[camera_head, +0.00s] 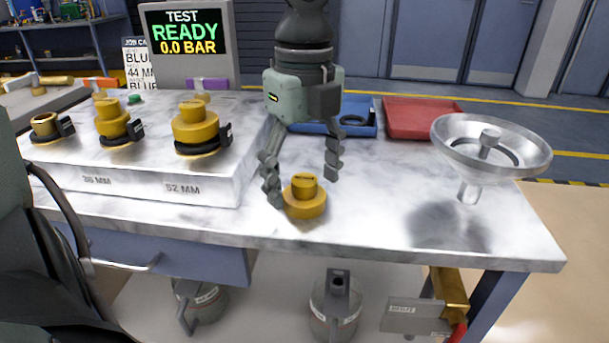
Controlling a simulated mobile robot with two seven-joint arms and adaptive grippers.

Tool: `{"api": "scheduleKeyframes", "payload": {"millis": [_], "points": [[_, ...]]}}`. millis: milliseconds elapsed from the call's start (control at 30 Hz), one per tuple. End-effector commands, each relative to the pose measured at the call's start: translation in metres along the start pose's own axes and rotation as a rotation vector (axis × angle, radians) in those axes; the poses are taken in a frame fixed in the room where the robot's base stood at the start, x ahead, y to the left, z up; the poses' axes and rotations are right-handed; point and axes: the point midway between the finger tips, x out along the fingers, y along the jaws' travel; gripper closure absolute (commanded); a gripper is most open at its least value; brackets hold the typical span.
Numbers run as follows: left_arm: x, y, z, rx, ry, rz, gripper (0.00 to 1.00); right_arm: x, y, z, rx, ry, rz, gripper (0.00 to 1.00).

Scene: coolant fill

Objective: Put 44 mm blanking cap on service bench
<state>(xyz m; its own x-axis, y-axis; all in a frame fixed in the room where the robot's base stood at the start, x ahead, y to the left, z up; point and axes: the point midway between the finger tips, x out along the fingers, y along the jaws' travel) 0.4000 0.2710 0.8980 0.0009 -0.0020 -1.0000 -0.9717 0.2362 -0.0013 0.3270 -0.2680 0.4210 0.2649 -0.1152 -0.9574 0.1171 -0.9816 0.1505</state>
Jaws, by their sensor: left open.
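My right gripper is not in view.
A block (135,178) labelled 38 MM and 52 MM carries several brass caps with black clamps. A blue tray (362,128) holding a black ring and a red tray (415,118) lie behind. A metal funnel (490,145) stands at right. The front right of the bench is clear.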

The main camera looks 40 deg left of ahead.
Motion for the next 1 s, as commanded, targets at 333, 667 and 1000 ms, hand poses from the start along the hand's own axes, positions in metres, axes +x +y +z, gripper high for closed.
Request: {"api": "scheduleKeyframes", "payload": {"millis": [333,667,1000], "points": [[-0.077,-0.001,0.001,-0.002,-0.004,-0.005,0.26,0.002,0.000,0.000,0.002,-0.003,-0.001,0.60],[-0.118,0.000,0.000,0.000,-0.001,-0.001,0.26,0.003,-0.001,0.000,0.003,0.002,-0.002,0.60],[-0.120,0.000,0.000,0.000,-0.001,0.000,0.26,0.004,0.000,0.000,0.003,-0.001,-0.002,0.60]]}}
